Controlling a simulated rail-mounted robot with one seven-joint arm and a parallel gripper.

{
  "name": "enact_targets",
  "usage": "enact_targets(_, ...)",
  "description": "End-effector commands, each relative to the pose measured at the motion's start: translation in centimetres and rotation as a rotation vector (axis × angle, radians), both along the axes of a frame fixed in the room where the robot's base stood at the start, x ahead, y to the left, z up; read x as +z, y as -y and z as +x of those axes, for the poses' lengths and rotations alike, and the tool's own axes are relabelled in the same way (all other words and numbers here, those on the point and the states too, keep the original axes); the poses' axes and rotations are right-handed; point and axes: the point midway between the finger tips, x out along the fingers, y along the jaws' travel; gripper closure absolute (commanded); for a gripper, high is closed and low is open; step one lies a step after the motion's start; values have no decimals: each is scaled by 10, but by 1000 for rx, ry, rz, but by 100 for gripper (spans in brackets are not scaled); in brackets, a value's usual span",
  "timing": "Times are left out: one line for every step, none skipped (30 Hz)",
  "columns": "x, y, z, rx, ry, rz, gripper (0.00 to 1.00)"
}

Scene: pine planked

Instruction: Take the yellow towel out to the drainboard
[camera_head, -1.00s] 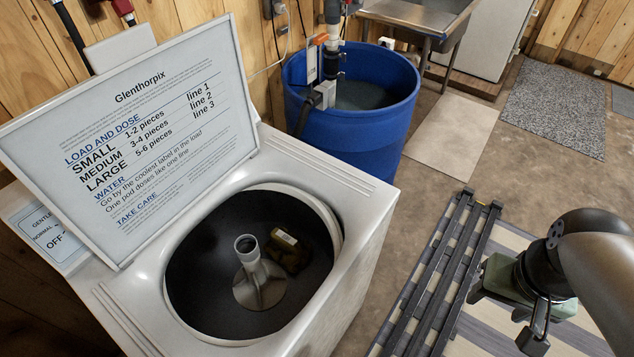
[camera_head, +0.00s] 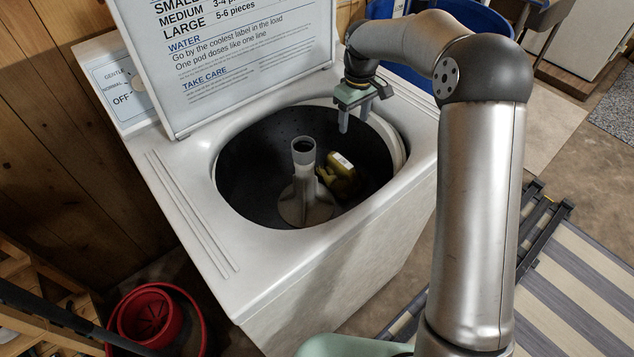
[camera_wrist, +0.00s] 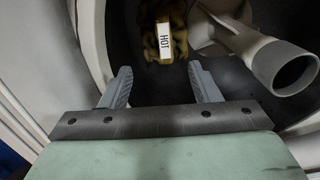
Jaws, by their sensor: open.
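The yellow towel (camera_head: 340,177) lies crumpled at the bottom of the dark washer tub (camera_head: 248,165), right of the central agitator (camera_head: 304,195). A white label sits on the towel; in the wrist view the towel (camera_wrist: 178,38) shows the label reading "HOT". My gripper (camera_head: 354,122) is above the rear right part of the tub opening, fingers pointing down. It is open and empty. In the wrist view the gripper fingers (camera_wrist: 160,90) are apart, with the towel beyond them and the agitator (camera_wrist: 270,62) to the right. I cannot identify a drainboard for certain.
The washer's lid (camera_head: 240,60) stands raised behind the tub, close to my arm. The tub's white rim (camera_head: 225,215) surrounds the opening. A blue barrel (camera_head: 480,18) stands behind my arm. A red bucket (camera_head: 155,320) is at lower left. A dark-railed, striped surface (camera_head: 575,290) lies at right.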

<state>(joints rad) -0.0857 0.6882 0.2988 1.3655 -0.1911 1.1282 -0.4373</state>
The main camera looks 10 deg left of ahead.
Motion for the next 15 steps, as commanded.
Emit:
enact_targets(-7,-1,3,8,-1,2,44)
enact_targets(-10,-1,4,12,-1,2,44)
enact_targets(-14,-1,4,14,-2,2,44)
enact_targets(-18,-1,4,14,-3,2,44)
enact_targets(-23,-1,4,14,-3,2,44)
enact_targets(-31,-2,3,14,-5,2,44)
enact_targets(-37,-2,3,13,-5,2,44)
enact_targets(-44,-2,3,13,-4,1,44)
enact_targets(-53,-2,2,13,-6,1,44)
enact_targets(-60,-2,2,13,-5,1,44)
enact_targets(-66,-2,2,13,-5,1,44)
enact_targets(-75,-2,2,13,-6,1,44)
enact_targets(-82,-2,2,13,-6,1,44)
enact_targets(-88,-3,2,13,-4,2,44)
enact_targets(-96,-3,2,13,-5,2,44)
